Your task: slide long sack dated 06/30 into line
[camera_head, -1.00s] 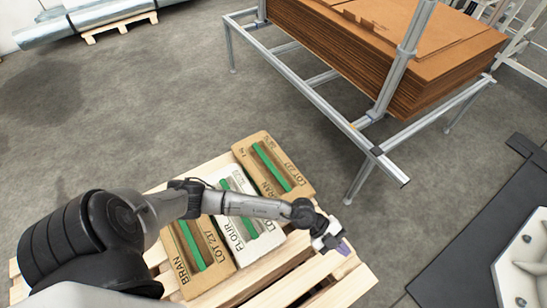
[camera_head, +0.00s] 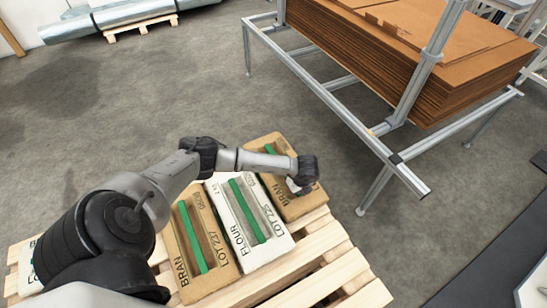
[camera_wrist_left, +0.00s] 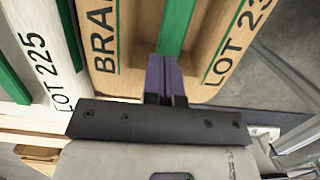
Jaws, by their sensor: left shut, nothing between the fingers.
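A brown BRAN sack (camera_head: 282,150) with a green stripe lies at the right end of a row on the pallet and sits farther back than its neighbour. My left gripper (camera_head: 303,183) is at its near end. In the left wrist view the shut purple fingers (camera_wrist_left: 165,80) are at the end of this sack (camera_wrist_left: 222,30), in line with its stripe; I cannot tell whether they touch it. A white FLOUR sack (camera_head: 266,244), LOT 225, and another brown BRAN sack (camera_head: 217,248), LOT 237, lie to its left. The small date prints are too small to read surely.
The wooden pallet (camera_head: 335,270) has bare slats in front of the row. A white sack (camera_head: 28,268) shows partly behind my left arm. A metal frame (camera_head: 330,100) with stacked cardboard (camera_head: 400,75) stands at the back right. Grey floor lies between.

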